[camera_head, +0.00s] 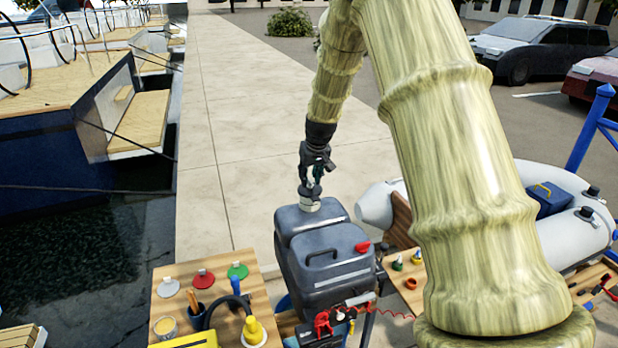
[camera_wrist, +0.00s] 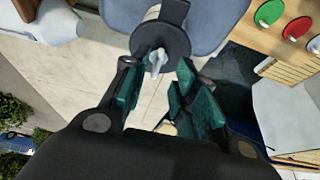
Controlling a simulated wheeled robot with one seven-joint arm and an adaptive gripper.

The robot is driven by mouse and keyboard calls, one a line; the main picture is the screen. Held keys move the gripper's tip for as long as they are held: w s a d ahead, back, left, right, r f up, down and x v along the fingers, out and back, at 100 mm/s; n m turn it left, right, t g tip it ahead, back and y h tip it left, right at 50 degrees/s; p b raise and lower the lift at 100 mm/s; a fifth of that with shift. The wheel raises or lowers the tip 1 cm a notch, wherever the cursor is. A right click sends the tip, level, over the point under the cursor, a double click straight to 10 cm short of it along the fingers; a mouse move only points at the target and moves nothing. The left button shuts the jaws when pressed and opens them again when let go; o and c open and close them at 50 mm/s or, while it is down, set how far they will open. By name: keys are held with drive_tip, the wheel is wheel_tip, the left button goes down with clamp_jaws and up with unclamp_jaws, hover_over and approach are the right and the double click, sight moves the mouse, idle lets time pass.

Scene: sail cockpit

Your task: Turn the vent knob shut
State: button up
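A dark grey tank (camera_head: 325,272) with a moulded handle stands upright at the dock edge in the head view. In the wrist view the knob (camera_wrist: 160,38) shows as a dark grey disc with a pale tab (camera_wrist: 156,62). My gripper (camera_head: 311,184) points down just above it. In the wrist view my gripper (camera_wrist: 157,68) has its teal-padded fingers apart, one each side of the tab, with gaps visible. The knob's underside is hidden.
A red cap (camera_head: 362,247) sits on the tank's near top. A wooden board (camera_head: 175,293) at the left carries white, red and green discs, with a yellow-based black hose nearby. A grey inflatable boat (camera_head: 580,240) lies at the right. The pavement behind is clear.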

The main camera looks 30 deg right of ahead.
drive_tip(key=shift+w+d+f, duration=0.15)
drive_tip(key=shift+w+f, duration=0.05)
drive_tip(key=shift+f, duration=0.1)
drive_tip(key=shift+s+f, duration=0.1)
drive_tip(key=shift+f, duration=0.1)
drive_tip(key=shift+s+d+p, duration=0.15)
drive_tip(key=shift+s+p, duration=0.2)
drive_tip(key=shift+s, duration=0.3)
drive_tip(key=shift+w+f, duration=0.55)
drive_tip(key=shift+w, duration=0.2)
drive_tip(key=shift+s+r, duration=0.3)
drive_tip(key=shift+s, duration=0.1)
clamp_jaws()
